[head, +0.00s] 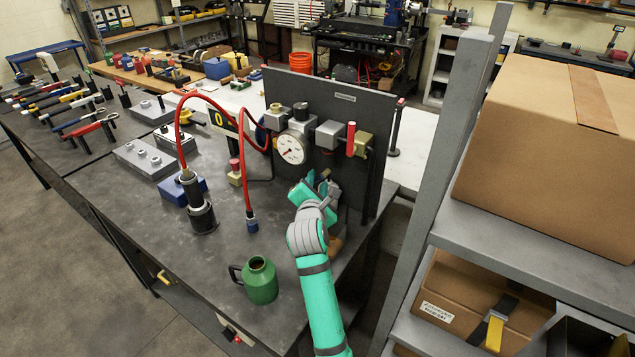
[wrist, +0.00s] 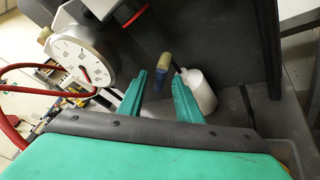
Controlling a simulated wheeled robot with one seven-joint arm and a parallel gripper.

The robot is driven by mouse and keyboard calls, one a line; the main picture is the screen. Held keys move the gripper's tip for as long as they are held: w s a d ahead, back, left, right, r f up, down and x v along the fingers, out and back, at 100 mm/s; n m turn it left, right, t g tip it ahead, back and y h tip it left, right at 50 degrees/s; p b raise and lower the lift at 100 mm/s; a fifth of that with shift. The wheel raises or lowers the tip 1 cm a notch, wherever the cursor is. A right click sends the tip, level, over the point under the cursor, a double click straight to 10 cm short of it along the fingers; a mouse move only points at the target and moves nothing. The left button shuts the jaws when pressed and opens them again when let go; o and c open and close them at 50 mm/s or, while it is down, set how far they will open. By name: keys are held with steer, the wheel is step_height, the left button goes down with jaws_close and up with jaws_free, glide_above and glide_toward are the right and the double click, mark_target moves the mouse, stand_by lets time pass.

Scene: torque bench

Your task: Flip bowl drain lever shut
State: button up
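My gripper (wrist: 160,80) is open in the wrist view. Its two green fingers stand apart, pointing at the dark upright panel (wrist: 225,45). Between and just beyond the fingertips is a small tan and blue stub (wrist: 162,68), perhaps the drain lever; I cannot tell whether the fingers touch it. A pale rounded cylinder (wrist: 200,92), perhaps the bowl, is behind the right finger, which covers part of it. In the head view my gripper (head: 322,184) is low in front of the panel (head: 350,100), below the dial gauge (head: 291,149), and my arm hides much there.
A red-handled valve (head: 351,139) sits on the panel's right. A red hose (head: 224,108) loops to a black cylinder (head: 202,215) on the bench. A green jug (head: 260,280) stands near the front edge. A grey shelf post (head: 440,150) and cardboard boxes (head: 545,150) are right.

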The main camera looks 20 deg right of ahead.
steer(key=v, duration=1)
